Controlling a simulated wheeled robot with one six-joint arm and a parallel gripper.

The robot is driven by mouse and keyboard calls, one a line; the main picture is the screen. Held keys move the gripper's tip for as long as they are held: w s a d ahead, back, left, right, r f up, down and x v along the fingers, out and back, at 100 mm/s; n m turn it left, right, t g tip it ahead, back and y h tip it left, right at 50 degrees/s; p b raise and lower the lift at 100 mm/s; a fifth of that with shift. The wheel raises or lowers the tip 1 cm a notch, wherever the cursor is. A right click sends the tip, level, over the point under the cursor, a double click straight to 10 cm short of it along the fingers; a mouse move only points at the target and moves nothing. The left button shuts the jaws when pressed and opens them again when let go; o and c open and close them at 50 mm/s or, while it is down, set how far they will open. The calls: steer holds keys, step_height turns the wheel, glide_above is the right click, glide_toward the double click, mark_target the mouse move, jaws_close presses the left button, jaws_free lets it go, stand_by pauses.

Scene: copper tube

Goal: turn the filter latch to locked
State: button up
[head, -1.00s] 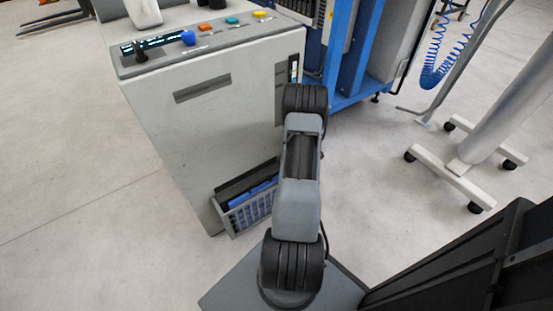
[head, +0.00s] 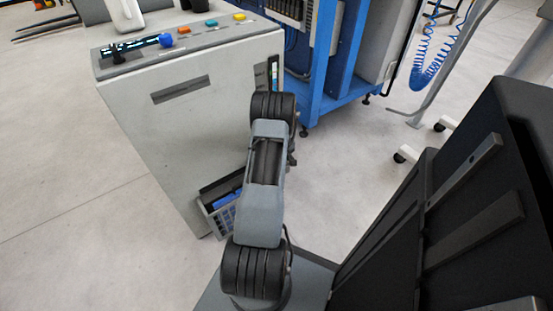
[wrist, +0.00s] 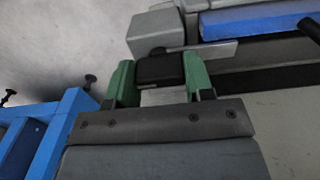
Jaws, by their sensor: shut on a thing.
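In the wrist view, my gripper (wrist: 158,66) has its two green fingers on either side of a dark block, shut on it. This block looks like the grip of the filter latch (wrist: 161,70). A thin grey bar (wrist: 215,50) runs right from it, in front of a grey housing with a blue strip (wrist: 252,23). Whether the latch is at locked cannot be read here. In the head view, my arm hides the gripper and the latch at the right side of the grey cabinet (head: 170,125).
A blue frame (head: 335,75) stands just behind and right of the cabinet; its blue foot shows in the wrist view (wrist: 62,125). A blue-filled basket (head: 222,208) is low on the cabinet front. A black ribbed panel (head: 460,200) stands close at right.

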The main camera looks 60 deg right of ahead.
steer(key=shift+w+d+r, duration=0.1)
steer(key=o, duration=1.3)
step_height(320, 180, up, 14)
steer(key=p, duration=0.4)
